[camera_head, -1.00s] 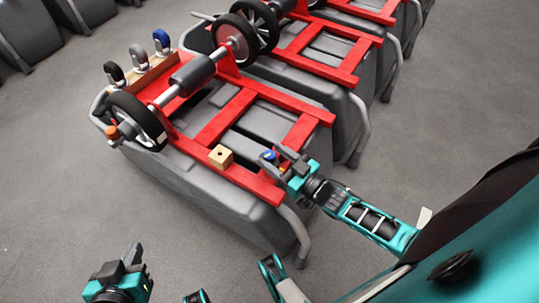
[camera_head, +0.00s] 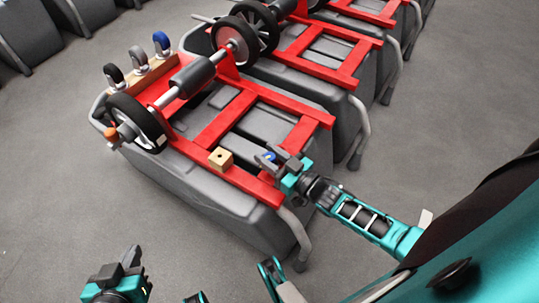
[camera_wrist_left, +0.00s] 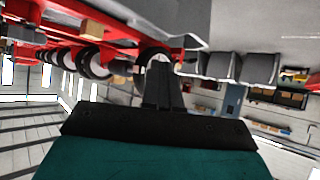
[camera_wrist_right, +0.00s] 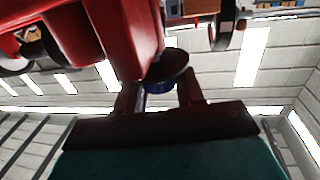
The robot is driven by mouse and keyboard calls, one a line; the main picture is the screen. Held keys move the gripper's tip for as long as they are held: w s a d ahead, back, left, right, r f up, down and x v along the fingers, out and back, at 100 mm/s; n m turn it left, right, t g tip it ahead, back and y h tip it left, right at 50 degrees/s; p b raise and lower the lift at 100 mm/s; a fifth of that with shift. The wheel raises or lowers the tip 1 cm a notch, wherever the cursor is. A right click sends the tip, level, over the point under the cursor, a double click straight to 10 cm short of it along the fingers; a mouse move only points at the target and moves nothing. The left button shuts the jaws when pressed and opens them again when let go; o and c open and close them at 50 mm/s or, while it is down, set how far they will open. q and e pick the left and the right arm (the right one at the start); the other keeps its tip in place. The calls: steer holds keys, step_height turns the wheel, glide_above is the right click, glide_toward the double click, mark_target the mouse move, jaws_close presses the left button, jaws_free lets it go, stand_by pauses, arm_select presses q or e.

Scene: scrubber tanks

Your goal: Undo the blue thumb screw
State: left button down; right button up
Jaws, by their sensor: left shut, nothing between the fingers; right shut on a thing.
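The blue thumb screw (camera_head: 268,157) is at the near right part of the red frame (camera_head: 236,177) on the closest grey tank. My right gripper (camera_head: 277,159) reaches over the frame's edge and is shut on it. In the right wrist view the screw's blue part (camera_wrist_right: 159,87) shows between the fingers, below a dark round disc (camera_wrist_right: 169,66); the fingers hide part of it. My left gripper (camera_head: 132,256) is shut and empty, low at the left, apart from the tank. Its closed fingers also show in the left wrist view (camera_wrist_left: 160,72).
A small wooden block with a hole (camera_head: 220,158) sits on the red frame left of my right gripper. A wheel axle (camera_head: 170,96) crosses the frame. A wooden rack (camera_head: 152,72) holds three casters. More tanks stand behind; the floor at left is clear.

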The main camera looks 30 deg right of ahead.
steer(key=shift+w+d+f+n+g+y+b, duration=0.1)
steer(key=shift+n+g+y+b, duration=0.5)
steer(key=shift+n+y, duration=0.4)
steer(key=shift+f+n+g+y+b, duration=0.1)
steer(key=shift+n+g+y+b, duration=0.5)
steer(key=shift+y, duration=0.7)
steer(key=shift+c, duration=0.2)
steer(key=shift+r+n+g+y+b, duration=0.1)
steer(key=shift+n+g+y+b, duration=0.25)
steer(key=shift+n+g+y, duration=0.4)
steer(key=shift+r+y, duration=0.1)
steer(key=shift+y, duration=0.15)
arm_select(q)
steer(key=shift+w+d+f+h, duration=0.2)
steer(key=shift+d+f+h, duration=0.1)
steer(key=shift+d+f, duration=0.35)
arm_select(e)
steer(key=o, duration=0.7)
steer(key=shift+o, duration=1.3)
arm_select(q)
steer(key=shift+a+f, duration=0.1)
